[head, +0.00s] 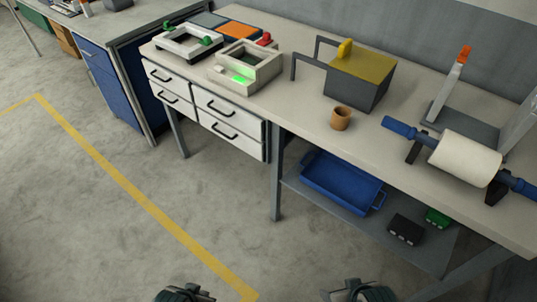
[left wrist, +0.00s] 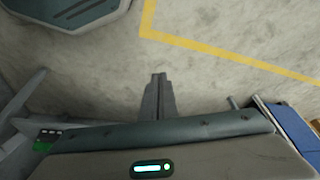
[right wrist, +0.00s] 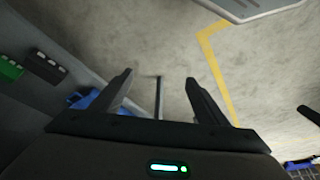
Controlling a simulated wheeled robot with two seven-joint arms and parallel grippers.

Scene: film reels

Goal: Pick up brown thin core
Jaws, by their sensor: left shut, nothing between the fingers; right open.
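The brown thin core (head: 341,118) is a short brown cylinder with an open top. It stands upright on the workbench (head: 300,112) near its front edge, in front of the grey box with a yellow top. My left gripper (head: 186,291) is low at the bottom of the head view, far from the core. In the left wrist view its fingers (left wrist: 158,80) are shut together with nothing between them. My right gripper (head: 355,286) is also low at the bottom of the head view, below and well short of the core. In the right wrist view its fingers (right wrist: 160,82) are spread and empty.
A grey box with a yellow top (head: 360,75) stands behind the core. A white roll on a blue-handled bar (head: 465,158) lies to the right. White drawers (head: 228,122) hang under the bench. A blue tray (head: 342,182) sits on the lower shelf. The floor before the bench is clear.

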